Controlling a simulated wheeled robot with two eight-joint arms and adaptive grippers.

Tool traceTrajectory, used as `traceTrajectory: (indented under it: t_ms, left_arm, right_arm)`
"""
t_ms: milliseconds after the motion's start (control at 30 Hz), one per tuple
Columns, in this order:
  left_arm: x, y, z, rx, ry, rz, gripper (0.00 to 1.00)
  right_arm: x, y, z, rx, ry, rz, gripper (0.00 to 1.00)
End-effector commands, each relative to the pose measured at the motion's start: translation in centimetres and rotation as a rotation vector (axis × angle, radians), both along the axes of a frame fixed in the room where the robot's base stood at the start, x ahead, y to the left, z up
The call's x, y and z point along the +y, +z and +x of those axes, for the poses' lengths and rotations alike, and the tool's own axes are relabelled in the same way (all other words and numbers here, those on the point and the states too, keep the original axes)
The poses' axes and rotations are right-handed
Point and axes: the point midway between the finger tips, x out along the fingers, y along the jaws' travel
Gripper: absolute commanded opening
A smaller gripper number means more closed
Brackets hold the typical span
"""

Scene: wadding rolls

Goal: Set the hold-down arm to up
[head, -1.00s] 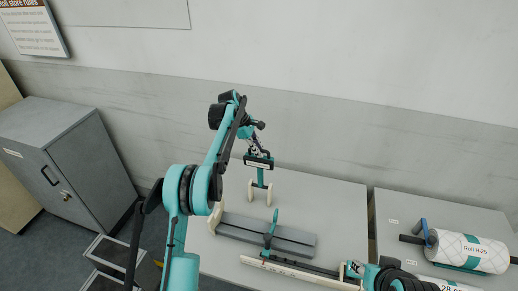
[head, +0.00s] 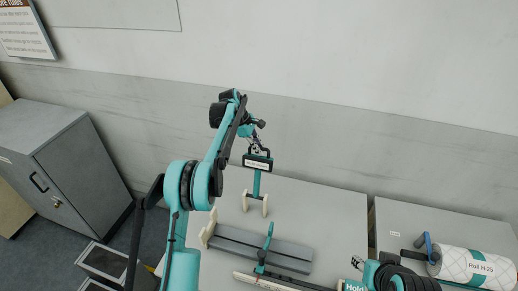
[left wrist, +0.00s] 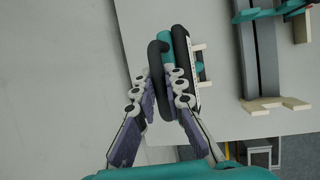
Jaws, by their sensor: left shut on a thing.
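What appears to be the hold-down arm is a teal bar (head: 257,186) between two cream brackets on the grey table. It stands about upright in the head view, with a black handle and label plate (head: 257,163) at its top. My left gripper (head: 256,147) is at this handle. In the left wrist view, my left gripper (left wrist: 164,90) is shut on the black handle (left wrist: 157,55), its fingers either side of it. My right gripper (head: 357,263) is at the bottom right of the head view, small and partly hidden; its opening is unclear.
A long grey trough (head: 262,250) with a cream end plate and a teal upright lies on the table in front. A quilted roll (head: 470,265) lies on the right table. A grey cabinet (head: 85,165) stands at the left. The back of the table is mostly clear.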

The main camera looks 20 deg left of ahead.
Motion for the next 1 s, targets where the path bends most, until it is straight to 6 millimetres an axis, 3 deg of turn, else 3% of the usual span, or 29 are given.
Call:
traceTrajectory:
  t_ms: [133, 233, 733, 867, 1000]
  left_arm:
    - [-0.1, 0.2, 0.3, -0.01, 0.005, -0.004, 0.0]
    - [-0.1, 0.2, 0.3, -0.01, 0.005, -0.005, 0.32]
    - [0.1, 0.3, 0.1, -0.005, 0.002, -0.001, 0.33]
    - [0.7, 1.8, -0.1, -0.005, 0.003, -0.002, 0.33]
    - [1.9, 4.6, -0.4, -0.006, 0.004, -0.002, 0.33]
  right_arm:
    - [0.0, 0.0, 0.0, 0.0, 0.0, 0.0, 0.4]
    - [0.0, 0.0, 0.0, 0.0, 0.0, 0.0, 0.4]
    - [0.0, 0.0, 0.0, 0.0, 0.0, 0.0, 0.4]
    - [0.0, 0.0, 0.0, 0.0, 0.0, 0.0, 0.4]
    - [0.0, 0.0, 0.0, 0.0, 0.0, 0.0, 0.4]
